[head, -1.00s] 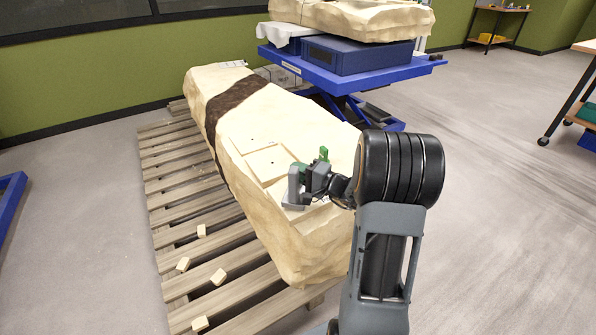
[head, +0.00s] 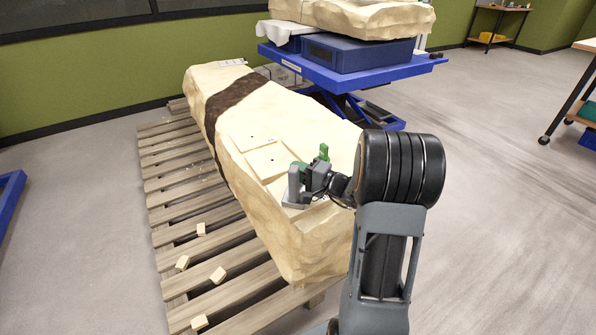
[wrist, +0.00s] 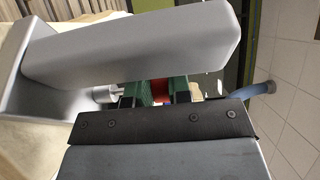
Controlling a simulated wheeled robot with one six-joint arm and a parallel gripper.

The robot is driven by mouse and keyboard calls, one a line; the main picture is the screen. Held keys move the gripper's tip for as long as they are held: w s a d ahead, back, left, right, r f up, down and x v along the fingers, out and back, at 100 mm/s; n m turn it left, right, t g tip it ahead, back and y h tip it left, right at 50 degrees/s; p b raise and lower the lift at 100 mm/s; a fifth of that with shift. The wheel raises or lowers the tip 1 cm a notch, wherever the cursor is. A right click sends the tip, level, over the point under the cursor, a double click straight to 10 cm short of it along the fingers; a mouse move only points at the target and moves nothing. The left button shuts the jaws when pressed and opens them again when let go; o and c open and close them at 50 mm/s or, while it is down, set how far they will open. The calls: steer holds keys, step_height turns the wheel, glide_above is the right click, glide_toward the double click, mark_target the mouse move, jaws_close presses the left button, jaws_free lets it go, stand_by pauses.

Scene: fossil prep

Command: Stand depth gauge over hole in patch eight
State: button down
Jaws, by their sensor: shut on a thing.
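The depth gauge (head: 293,186) is a grey upright body with a flat foot, at the near right part of the big cream block in the head view. My gripper (head: 307,176) is shut on it from the right, with green parts showing around the grip. The gauge looks upright, with its foot at or just above the block's top; I cannot tell if it touches. In the wrist view the gauge's grey body (wrist: 140,45) fills the upper part. Pale patches (head: 265,161) with small dark holes lie left of and behind the gauge. Any hole under the foot is hidden.
The cream block (head: 300,250) with a dark brown band (head: 228,101) lies on a wooden pallet (head: 170,210). Several small wooden blocks (head: 218,275) lie on the slats. A blue lift table (head: 350,72) stands behind, carrying another pale slab.

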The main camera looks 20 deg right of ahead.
steer(key=c, duration=1)
jaws_free()
steer(key=shift+f, duration=0.2)
steer(key=shift+s, duration=0.1)
